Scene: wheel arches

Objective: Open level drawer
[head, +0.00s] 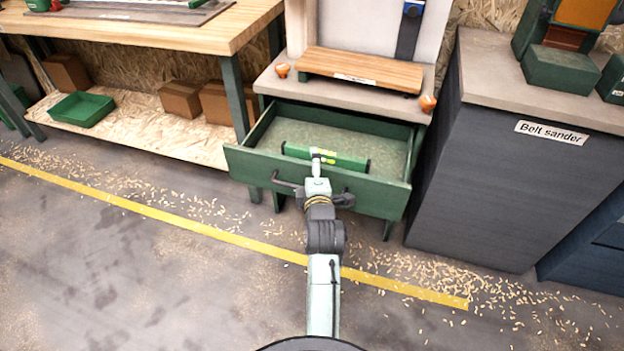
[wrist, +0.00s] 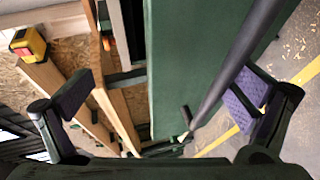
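The green drawer (head: 375,198) under the small workbench is pulled out, and its inside shows in the head view. A green spirit level (head: 335,158) lies in it behind the front panel. My gripper (head: 314,188) is at the drawer front, with its fingers spread. In the wrist view the two purple-padded fingers (wrist: 160,98) are wide apart. A dark handle bar (wrist: 235,60) runs between them, closer to the right finger, in front of the green drawer panel (wrist: 185,60). The fingers are not closed on the bar. My arm hides part of the drawer front in the head view.
A wooden workbench (head: 150,30) with a lower shelf holding boxes and a green tray (head: 81,109) stands at left. A grey cabinet labelled "Belt sander" (head: 500,190) stands close at right. The floor in front is open, with wood shavings and a yellow line (head: 200,227).

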